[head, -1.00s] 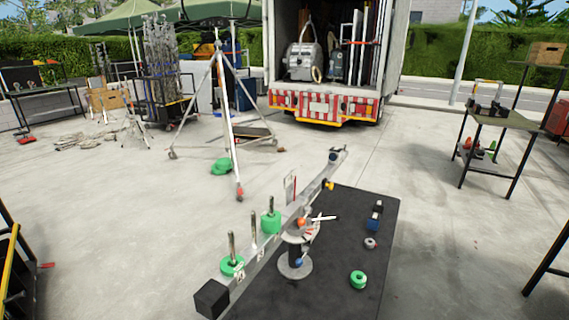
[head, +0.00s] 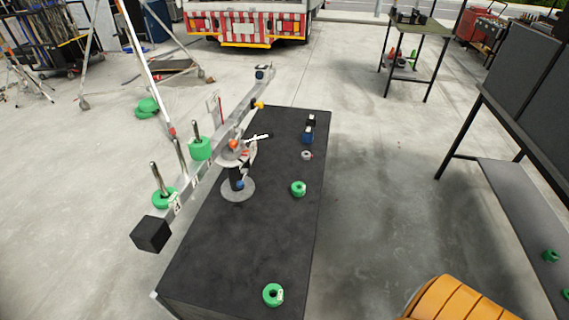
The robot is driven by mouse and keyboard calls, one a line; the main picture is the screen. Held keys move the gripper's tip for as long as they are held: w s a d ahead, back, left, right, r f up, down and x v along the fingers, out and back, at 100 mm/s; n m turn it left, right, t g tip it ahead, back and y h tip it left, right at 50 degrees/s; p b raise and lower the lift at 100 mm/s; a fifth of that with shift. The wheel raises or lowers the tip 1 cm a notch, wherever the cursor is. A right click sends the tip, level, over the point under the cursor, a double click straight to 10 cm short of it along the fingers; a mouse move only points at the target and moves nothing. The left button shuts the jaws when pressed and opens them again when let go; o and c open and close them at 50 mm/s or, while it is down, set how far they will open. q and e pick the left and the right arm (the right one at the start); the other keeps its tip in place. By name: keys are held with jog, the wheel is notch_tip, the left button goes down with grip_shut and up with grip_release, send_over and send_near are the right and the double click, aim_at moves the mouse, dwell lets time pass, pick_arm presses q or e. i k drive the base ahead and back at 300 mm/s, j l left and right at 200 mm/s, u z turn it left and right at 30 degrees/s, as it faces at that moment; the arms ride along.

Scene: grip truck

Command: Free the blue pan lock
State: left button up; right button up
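A grey pan head (head: 237,188) on a round base stands on the black table (head: 240,250). A small blue knob (head: 240,184), which looks like the pan lock, sits low on its column, on the side facing me. An orange knob (head: 233,144) sits higher, near the beam. A long grey beam (head: 205,165) lies across the head, slanting from lower left to upper right. It carries a black block (head: 150,234) at its near end and upright pins with green weights (head: 201,149). The knob is too small to tell its setting. Neither gripper is in view.
Two green rings (head: 298,188) (head: 273,294), a grey ring (head: 306,155) and a blue and black piece (head: 308,137) lie on the tabletop. A tripod leg (head: 140,65) stands behind the beam. An orange ribbed object (head: 455,300) is at lower right. Open concrete lies right of the table.

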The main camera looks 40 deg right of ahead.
aim_at(244, 172)
jog(key=z, duration=0.75)
